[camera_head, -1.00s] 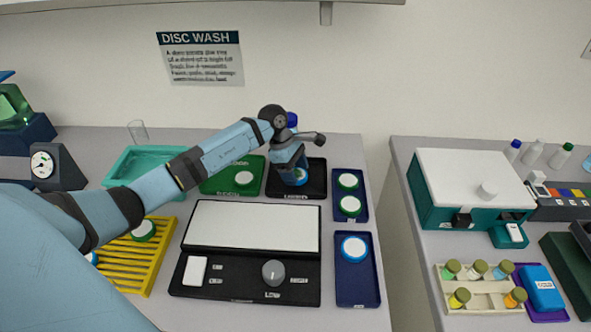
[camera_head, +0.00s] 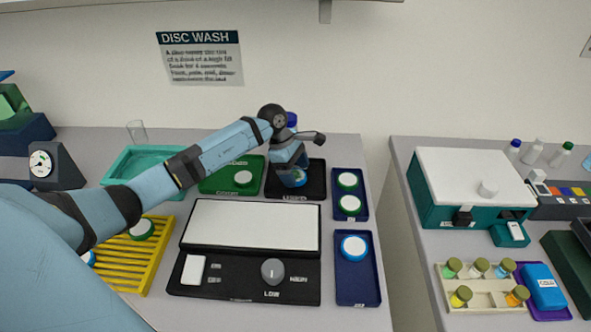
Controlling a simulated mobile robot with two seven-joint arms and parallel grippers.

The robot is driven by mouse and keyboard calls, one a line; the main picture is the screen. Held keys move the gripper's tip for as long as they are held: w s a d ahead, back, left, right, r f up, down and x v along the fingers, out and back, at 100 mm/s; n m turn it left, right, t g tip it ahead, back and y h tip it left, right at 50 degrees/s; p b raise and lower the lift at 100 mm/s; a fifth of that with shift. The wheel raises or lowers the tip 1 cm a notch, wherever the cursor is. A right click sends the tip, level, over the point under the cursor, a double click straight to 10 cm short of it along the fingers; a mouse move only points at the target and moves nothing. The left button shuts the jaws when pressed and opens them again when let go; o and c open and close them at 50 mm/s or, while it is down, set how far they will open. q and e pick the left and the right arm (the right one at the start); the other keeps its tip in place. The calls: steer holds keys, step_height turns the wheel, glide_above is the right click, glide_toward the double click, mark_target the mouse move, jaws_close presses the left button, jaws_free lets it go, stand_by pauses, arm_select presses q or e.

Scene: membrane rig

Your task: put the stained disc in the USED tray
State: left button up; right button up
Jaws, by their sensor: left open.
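The black USED tray (camera_head: 312,193) lies at the back of the bench, right of the green tray. My left gripper (camera_head: 292,172) points down over the USED tray and is open. A blue-rimmed disc (camera_head: 293,179) shows just under its fingers, at the tray. The gripper partly hides the disc, so I cannot tell its stain or whether the fingers touch it. My right gripper is not in view.
The green tray (camera_head: 213,184) holds a white disc. Two green-rimmed discs lie in a blue tray (camera_head: 360,212); a blue-rimmed disc lies in another (camera_head: 357,285). A white-topped black panel (camera_head: 250,225) and yellow rack (camera_head: 145,262) stand in front.

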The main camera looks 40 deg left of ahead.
arm_select(q)
steer(key=shift+s+d+f, duration=0.1)
steer(key=shift+s+f, duration=0.25)
steer(key=shift+f, duration=0.4)
steer(key=shift+r+p, duration=0.2)
steer(key=shift+p, duration=0.1)
steer(key=w+v, duration=0.1)
steer(key=v, duration=1.2)
steer(key=shift+s+r+b, duration=0.15)
steer(key=shift+r+b, duration=0.05)
steer(key=shift+b, duration=0.15)
steer(key=shift+d+f, duration=0.1)
steer(key=shift+d, duration=0.05)
